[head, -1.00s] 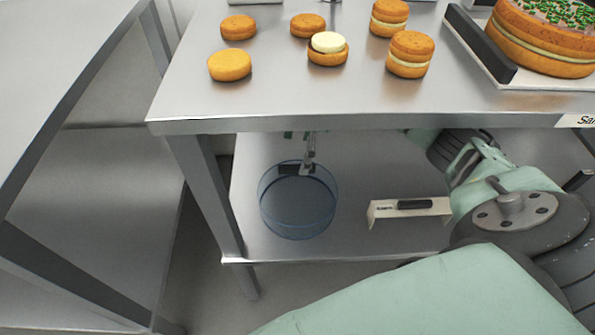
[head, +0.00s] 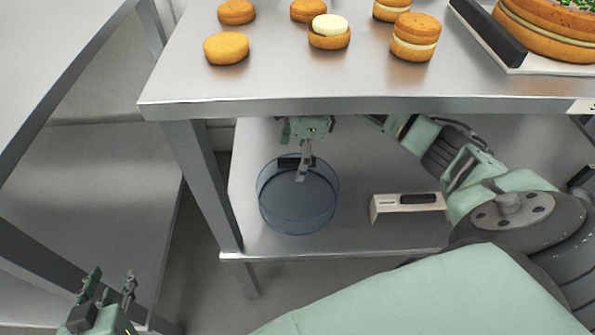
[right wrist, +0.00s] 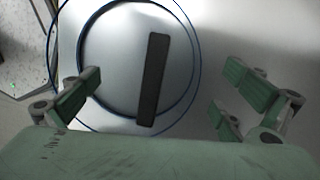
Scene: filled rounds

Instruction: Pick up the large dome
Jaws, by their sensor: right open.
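The large dome (head: 298,215) is a clear bluish round cover standing on the lower shelf, with a dark bar handle (head: 296,163) on top. My right gripper (head: 304,174) is over the dome, by its handle. In the right wrist view the handle (right wrist: 153,80) lies between the open fingers of my right gripper (right wrist: 160,86), apart from them. The dome's blue rim circles (right wrist: 199,60) show behind. My left gripper (head: 109,288) is at the lower left of the head view, open and empty, away from the dome.
The steel tabletop (head: 290,85) above the shelf (head: 345,235) carries several sponge rounds (head: 226,48) and a filled cake (head: 555,35) on a tray. A white box-like piece with a black handle (head: 408,208) stands right of the dome. Another steel table (head: 50,60) is at the left.

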